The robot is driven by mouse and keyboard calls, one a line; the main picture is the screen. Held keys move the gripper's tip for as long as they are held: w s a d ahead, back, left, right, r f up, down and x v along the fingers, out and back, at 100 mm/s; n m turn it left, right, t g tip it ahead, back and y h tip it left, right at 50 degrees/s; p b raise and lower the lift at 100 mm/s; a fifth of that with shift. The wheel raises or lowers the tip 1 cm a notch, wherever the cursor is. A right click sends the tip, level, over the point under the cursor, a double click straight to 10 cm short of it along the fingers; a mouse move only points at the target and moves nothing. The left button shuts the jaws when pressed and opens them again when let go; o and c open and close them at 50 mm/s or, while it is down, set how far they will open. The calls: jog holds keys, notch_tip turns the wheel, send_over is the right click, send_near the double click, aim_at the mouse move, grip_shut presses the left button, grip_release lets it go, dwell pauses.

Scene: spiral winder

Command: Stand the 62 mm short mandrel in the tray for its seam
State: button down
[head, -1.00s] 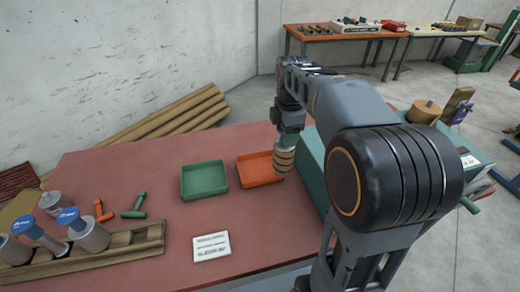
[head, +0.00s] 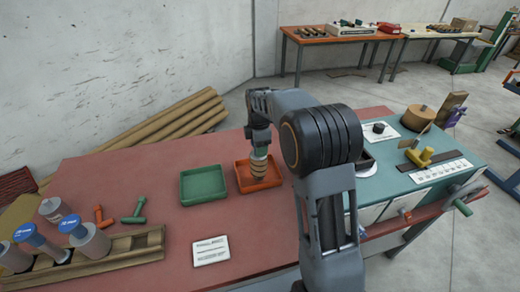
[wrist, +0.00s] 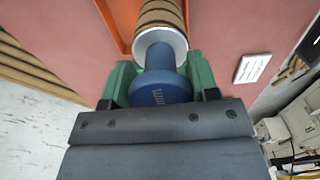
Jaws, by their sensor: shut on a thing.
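My gripper (head: 258,148) is shut on a mandrel wound with brown banded tube (head: 259,168). In the wrist view, the gripper's green jaws (wrist: 158,90) clasp the mandrel's blue end (wrist: 160,88), with a pale collar and brown windings (wrist: 160,14) beyond it. The mandrel hangs about upright over the orange tray (head: 262,188), its lower end within the tray's outline. I cannot tell whether it touches the tray floor. The small print on the blue end is unreadable. The green tray (head: 204,186) stands empty just left of the orange one.
A wooden rack (head: 110,252) at the left front holds mandrels, some blue-topped. Orange (head: 103,216) and green (head: 134,212) handled tools lie behind it. A white printed card (head: 211,250) lies in front of the trays. A teal-topped bench (head: 400,185) with several items stands right.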

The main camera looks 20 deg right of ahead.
jog(key=shift+f, duration=1.05)
jog(key=shift+c, duration=1.9)
grip_release()
jog(key=shift+s, duration=0.1)
